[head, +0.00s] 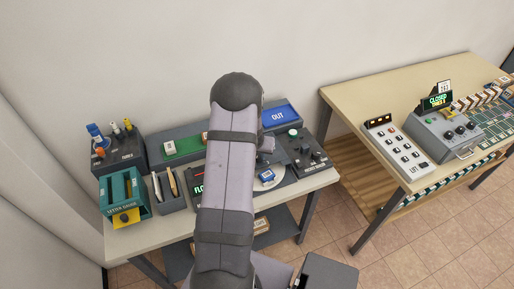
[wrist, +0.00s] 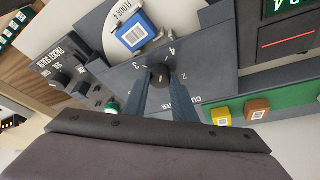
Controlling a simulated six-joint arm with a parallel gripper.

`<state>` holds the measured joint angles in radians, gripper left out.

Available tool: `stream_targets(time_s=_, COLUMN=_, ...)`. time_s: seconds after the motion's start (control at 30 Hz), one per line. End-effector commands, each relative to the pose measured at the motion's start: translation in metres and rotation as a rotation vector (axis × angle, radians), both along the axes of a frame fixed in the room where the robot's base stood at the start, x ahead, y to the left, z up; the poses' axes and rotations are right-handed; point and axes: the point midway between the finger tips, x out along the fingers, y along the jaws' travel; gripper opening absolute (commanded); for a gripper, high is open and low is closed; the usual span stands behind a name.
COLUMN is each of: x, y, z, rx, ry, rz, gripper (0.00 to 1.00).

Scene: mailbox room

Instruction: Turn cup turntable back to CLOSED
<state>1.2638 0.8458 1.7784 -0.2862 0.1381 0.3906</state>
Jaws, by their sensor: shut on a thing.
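In the wrist view my gripper (wrist: 160,84) is shut on a small dark round knob (wrist: 160,72) on a dark grey panel. The numbers 2, 3 and 4 show around the knob; no CLOSED mark is readable there. Lettering beside it is partly hidden by my fingers. The head view also shows the disc (head: 258,184) and blue block (head: 267,175); my arm hides the knob there.
A second table holds a grey device (head: 447,134) with a CLOSED sign (head: 437,101).

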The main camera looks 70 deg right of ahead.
Motion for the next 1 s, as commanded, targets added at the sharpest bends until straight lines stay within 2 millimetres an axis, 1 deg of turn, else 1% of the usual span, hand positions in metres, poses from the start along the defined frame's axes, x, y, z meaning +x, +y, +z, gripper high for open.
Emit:
stream_targets(time_s=0.03, x=0.0012, y=0.0007, z=0.0065, rx=0.002, ry=-0.001, rz=0.012, gripper=0.00)
stream_targets(time_s=0.13, x=0.0014, y=0.0004, z=0.0067, rx=0.000, ry=-0.001, rz=0.035, gripper=0.00)
stream_targets(time_s=0.4, x=0.0000, y=0.0005, z=0.0029, rx=-0.007, ry=0.002, rz=0.079, gripper=0.00)
stream_targets(time_s=0.77, x=-0.0004, y=-0.0002, z=0.0005, rx=-0.010, ry=0.002, rz=0.081, gripper=0.00)
stream_targets(time_s=0.8, x=-0.0005, y=-0.0001, z=0.0004, rx=-0.010, ry=0.002, rz=0.081, gripper=0.31)
stream_targets(time_s=0.83, x=-0.0005, y=-0.0001, z=0.0004, rx=-0.010, ry=0.002, rz=0.081, gripper=0.39)
stream_targets(time_s=0.87, x=-0.0005, y=0.0000, z=0.0004, rx=-0.009, ry=0.002, rz=0.081, gripper=0.43)
stream_targets(time_s=1.0, x=-0.0008, y=0.0001, z=0.0004, rx=-0.008, ry=0.002, rz=0.081, gripper=0.43)
